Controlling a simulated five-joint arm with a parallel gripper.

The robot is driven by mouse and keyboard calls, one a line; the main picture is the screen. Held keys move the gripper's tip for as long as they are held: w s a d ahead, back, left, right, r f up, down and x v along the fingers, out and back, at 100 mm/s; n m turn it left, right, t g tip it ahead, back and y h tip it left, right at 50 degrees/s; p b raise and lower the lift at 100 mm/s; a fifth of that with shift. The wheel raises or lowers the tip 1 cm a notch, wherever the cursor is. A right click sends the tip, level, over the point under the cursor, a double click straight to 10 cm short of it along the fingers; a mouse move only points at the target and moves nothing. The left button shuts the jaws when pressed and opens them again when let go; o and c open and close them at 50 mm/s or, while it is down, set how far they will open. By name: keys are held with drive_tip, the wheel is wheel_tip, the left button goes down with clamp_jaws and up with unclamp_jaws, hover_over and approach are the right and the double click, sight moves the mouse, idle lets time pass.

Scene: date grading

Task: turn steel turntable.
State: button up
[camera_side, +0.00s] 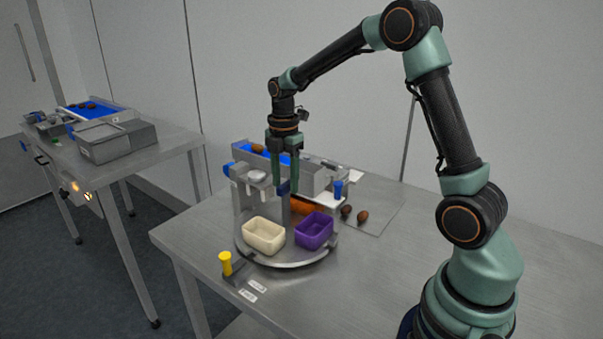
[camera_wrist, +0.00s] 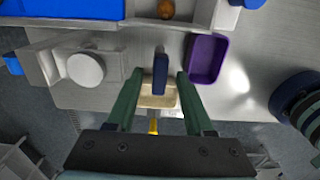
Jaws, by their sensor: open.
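The steel turntable (camera_side: 288,262) is a round plate on the table in the side view. A cream tub (camera_side: 263,236) and a purple tub (camera_side: 314,231) stand on its near part; an orange tub (camera_side: 303,207) is partly hidden behind. A dark blue upright handle (camera_wrist: 161,74) rises near its middle. My gripper (camera_side: 286,190) points down above the turntable, fingers apart. In the wrist view the handle appears between my two green fingers (camera_wrist: 160,90), with a gap on each side.
A steel conveyor housing with a blue belt (camera_side: 240,146) stands behind the turntable. A yellow knob (camera_side: 226,263) stands at its front left. Dates (camera_side: 362,216) lie on a mat to the right. Another bench (camera_side: 170,150) stands at left.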

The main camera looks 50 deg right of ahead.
wheel_tip(320, 180, up, 12)
idle(0.4)
drive_tip(key=s+a+m+t, duration=0.2)
drive_tip(key=s+a+m, duration=0.3)
drive_tip(key=s+m, duration=0.2)
drive_tip(key=s+a+f+m+t, duration=0.1)
drive_tip(key=s+a+m+t, duration=0.2)
drive_tip(key=s+a+m, duration=0.2)
drive_tip(key=s+m, duration=0.3)
drive_tip(key=m, duration=0.3)
drive_tip(key=shift+t, duration=0.3)
